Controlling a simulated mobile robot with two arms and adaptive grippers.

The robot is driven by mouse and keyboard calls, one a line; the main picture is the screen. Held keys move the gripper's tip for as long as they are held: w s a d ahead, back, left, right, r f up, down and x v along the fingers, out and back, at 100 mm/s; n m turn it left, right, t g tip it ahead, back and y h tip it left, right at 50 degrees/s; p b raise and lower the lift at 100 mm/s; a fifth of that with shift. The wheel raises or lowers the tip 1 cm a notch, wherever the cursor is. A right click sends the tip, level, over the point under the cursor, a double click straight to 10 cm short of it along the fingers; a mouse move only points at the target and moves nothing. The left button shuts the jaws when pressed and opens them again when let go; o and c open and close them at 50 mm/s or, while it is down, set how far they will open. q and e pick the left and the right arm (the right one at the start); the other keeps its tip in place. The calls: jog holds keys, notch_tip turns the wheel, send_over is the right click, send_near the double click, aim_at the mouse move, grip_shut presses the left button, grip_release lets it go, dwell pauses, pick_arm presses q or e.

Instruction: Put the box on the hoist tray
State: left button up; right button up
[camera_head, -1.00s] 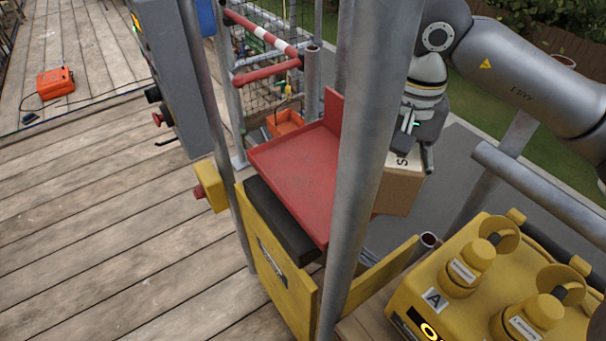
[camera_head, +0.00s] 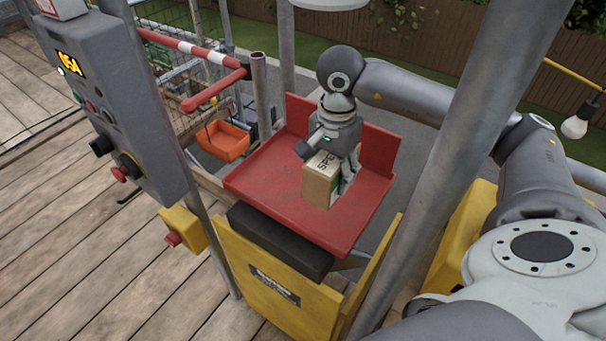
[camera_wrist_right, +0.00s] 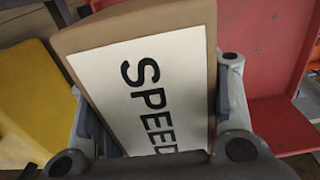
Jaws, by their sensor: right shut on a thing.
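The box (camera_head: 319,183) is brown cardboard with a white label; the letters "SPEED" show on it in the right wrist view (camera_wrist_right: 150,75). My right gripper (camera_head: 338,172) is shut on the box, its fingers on two opposite sides (camera_wrist_right: 155,125). The red hoist tray (camera_head: 273,193) has raised walls at the back and right. In the head view the box is over the middle of the tray; I cannot tell whether its bottom touches the tray floor. My left gripper is not in view.
A grey control cabinet (camera_head: 135,120) stands at the left. A steel post (camera_head: 455,150) rises right of the tray. A yellow panel (camera_head: 262,290) and a black pad (camera_head: 280,242) are at the tray's front. An orange bin (camera_head: 224,141) is behind. The tray's left part is bare.

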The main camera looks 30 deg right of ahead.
jog(key=w+f+p, duration=0.1)
jog(key=w+f, duration=0.1)
jog(key=w, duration=0.1)
jog(key=w+f+p, duration=0.1)
jog(key=w+f, duration=0.1)
jog(key=w, duration=0.1)
jog(key=w+d+f+p, duration=0.1)
jog(key=w+f, duration=0.2)
jog(key=shift+w, duration=0.3)
jog(key=shift+w+d+f, duration=0.15)
jog(key=shift+w+f, duration=0.35)
jog(key=shift+f, duration=0.2)
notch_tip(320, 180, down, 2)
jog(key=shift+f+p, duration=0.1)
jog(key=shift+p, duration=1)
jog(key=shift+f, duration=0.3)
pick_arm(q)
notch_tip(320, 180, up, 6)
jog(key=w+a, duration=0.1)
pick_arm(e)
jog(key=shift+f, duration=0.2)
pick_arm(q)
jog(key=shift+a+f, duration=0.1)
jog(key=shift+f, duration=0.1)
pick_arm(e)
jog(key=o, duration=1.3)
jog(key=shift+f, duration=0.1)
jog(key=shift+c, duration=0.2)
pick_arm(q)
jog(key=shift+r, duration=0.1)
